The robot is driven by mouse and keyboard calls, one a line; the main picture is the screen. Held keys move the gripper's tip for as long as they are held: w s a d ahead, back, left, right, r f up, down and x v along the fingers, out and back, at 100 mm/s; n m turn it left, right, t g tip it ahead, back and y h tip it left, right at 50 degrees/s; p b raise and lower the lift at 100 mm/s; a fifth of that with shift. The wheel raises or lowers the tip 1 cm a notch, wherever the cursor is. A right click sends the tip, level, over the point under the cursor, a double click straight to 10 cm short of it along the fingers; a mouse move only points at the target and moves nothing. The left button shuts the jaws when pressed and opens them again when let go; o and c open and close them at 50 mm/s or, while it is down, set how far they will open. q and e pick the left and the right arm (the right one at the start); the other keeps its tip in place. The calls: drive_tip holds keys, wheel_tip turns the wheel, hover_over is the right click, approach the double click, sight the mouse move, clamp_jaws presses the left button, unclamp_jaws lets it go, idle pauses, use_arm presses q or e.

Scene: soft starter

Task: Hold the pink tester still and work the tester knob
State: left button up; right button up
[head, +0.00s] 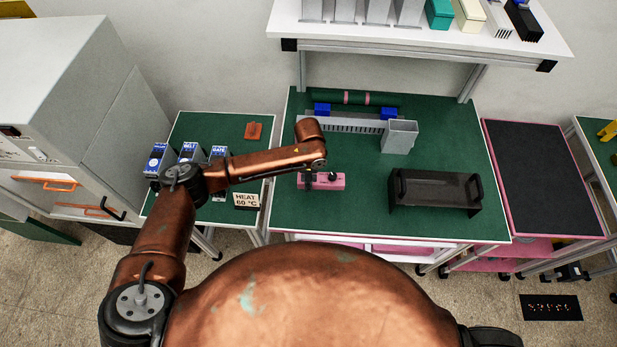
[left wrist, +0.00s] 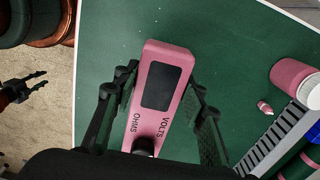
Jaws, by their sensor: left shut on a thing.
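The pink tester (head: 338,181) lies on the green table mat near its front edge. In the left wrist view the tester (left wrist: 175,60) shows a dark blank screen and the words VOLTS and OHMS. The dark tester knob (left wrist: 144,146) is at its near end, partly cut off by my gripper body. My left gripper (left wrist: 160,100) has one finger along each long side of the tester and is shut on it. In the head view my left gripper (head: 321,181) reaches down over the tester. My right gripper (left wrist: 38,83) shows small at the left wrist view's left edge, its fingers apart and empty, over the floor.
A black tray (head: 435,190) stands right of the tester and a grey bin (head: 400,136) behind it. A slotted grey rail (head: 350,125) runs along the back. A pink jar (left wrist: 290,75) shows in the wrist view.

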sight(309, 194)
use_arm(q)
drive_tip(key=shift+f+b, duration=1.8)
drive_tip(key=shift+f, duration=2.55)
